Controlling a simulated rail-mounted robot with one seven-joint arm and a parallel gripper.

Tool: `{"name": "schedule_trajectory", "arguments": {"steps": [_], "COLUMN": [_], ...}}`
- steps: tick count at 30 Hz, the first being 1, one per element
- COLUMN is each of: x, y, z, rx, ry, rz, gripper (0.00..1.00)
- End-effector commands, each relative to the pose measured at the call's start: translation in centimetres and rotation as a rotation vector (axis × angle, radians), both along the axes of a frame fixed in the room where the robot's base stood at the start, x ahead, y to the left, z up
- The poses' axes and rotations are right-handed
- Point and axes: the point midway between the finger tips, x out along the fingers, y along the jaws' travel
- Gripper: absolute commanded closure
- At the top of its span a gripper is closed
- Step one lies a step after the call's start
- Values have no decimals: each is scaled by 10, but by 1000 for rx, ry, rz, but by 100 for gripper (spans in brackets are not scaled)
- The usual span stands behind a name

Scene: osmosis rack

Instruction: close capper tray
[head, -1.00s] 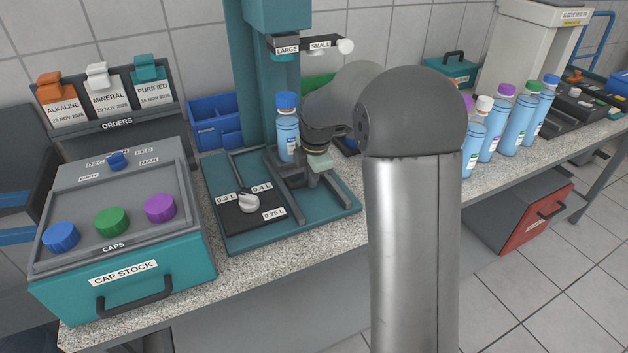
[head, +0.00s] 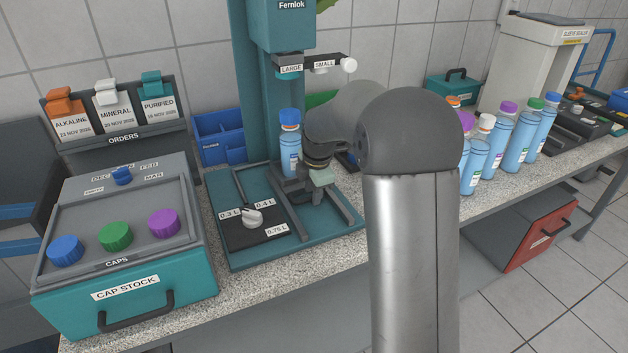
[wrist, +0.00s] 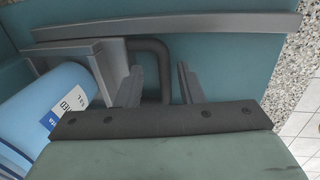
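The teal capper (head: 282,25) stands on the bench, with LARGE and SMALL labels on its head. A clear blue bottle with a blue cap (head: 290,150) stands upright at its tray (head: 288,184), under the LARGE side. My gripper (head: 318,180) is low at the front right of the bottle, partly hidden by my arm. In the wrist view my gripper (wrist: 160,88) has its two fingers apart, with the dark bent tray handle (wrist: 152,48) between them. The bottle (wrist: 45,115) lies left of the fingers there. Whether the fingers touch the handle is unclear.
The CAP STOCK box (head: 125,290) with blue, green and purple caps stands at left, below the orders rack (head: 120,140). A dial plate (head: 255,228) sits on the capper base. Several capped bottles (head: 500,140) stand right of my arm.

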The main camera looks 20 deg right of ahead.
Motion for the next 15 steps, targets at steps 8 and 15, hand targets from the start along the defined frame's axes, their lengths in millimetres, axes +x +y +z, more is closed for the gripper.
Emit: {"name": "schedule_trajectory", "arguments": {"steps": [8, 15], "x": [-8, -19], "y": [-2, -3], "z": [42, 102], "rx": [-1, -1], "ry": [-4, -6], "rz": [-1, 0], "gripper": [66, 66]}}
